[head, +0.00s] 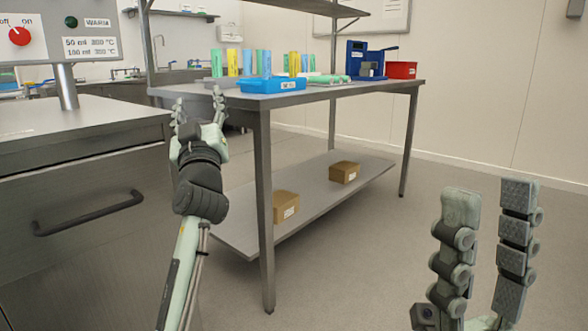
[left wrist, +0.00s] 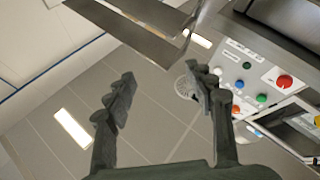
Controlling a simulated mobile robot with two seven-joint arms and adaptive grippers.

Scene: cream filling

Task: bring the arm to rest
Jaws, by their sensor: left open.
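My left gripper (head: 198,104) points upward between the grey cabinet and the metal table in the head view. It is open with nothing between its fingers.
The grey cabinet (head: 85,175) stands left. A control panel (left wrist: 258,82) shows in the left wrist view.

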